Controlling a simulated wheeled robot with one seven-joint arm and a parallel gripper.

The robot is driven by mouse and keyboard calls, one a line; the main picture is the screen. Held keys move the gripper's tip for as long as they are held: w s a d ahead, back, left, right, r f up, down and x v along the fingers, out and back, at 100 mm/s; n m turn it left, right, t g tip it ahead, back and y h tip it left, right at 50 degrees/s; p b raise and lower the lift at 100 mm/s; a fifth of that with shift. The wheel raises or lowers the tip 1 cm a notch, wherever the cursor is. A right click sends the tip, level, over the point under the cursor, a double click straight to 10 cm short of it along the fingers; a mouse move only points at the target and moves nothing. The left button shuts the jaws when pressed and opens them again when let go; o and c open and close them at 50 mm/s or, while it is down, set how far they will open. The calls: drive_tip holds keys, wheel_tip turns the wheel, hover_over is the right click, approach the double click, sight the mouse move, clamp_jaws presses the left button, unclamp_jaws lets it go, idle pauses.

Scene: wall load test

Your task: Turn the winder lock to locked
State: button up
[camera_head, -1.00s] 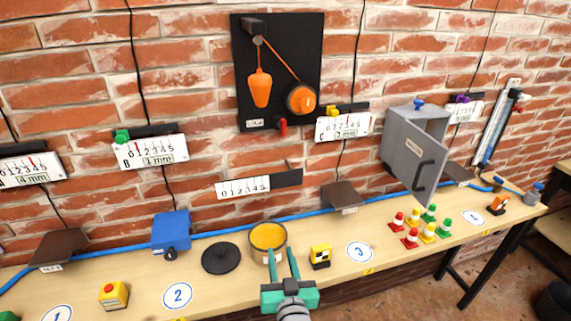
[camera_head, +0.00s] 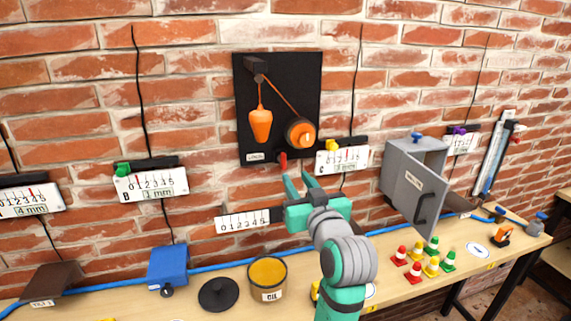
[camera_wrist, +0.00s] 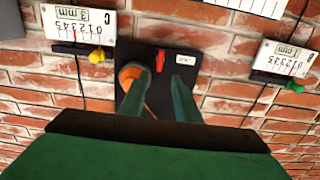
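A small red lever (camera_head: 283,160), which looks like the winder lock, sits at the bottom edge of the black wall board (camera_head: 243,90), beside a small white label (camera_head: 257,157). On the board an orange weight (camera_head: 260,125) hangs by a cord from an orange winder drum (camera_head: 300,133). My gripper (camera_head: 298,177) is open and empty, just below the board's bottom edge. In the wrist view the picture is upside down; the red lever (camera_wrist: 160,60) shows between and beyond my fingertips (camera_wrist: 155,80), apart from them. The drum (camera_wrist: 130,75) is partly hidden by a finger.
Scale C (camera_head: 342,158) with a yellow knob is close right of my gripper. A lower scale (camera_head: 243,223) is left of it. A grey open-doored cabinet (camera_head: 412,165) juts out at right. An oil tin (camera_head: 267,278) and small cones stand on the bench.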

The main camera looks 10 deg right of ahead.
sight(284, 161)
drive_tip(key=w, duration=1)
drive_tip(key=shift+w+a, duration=0.2)
drive_tip(key=shift+w, duration=0.1)
clamp_jaws()
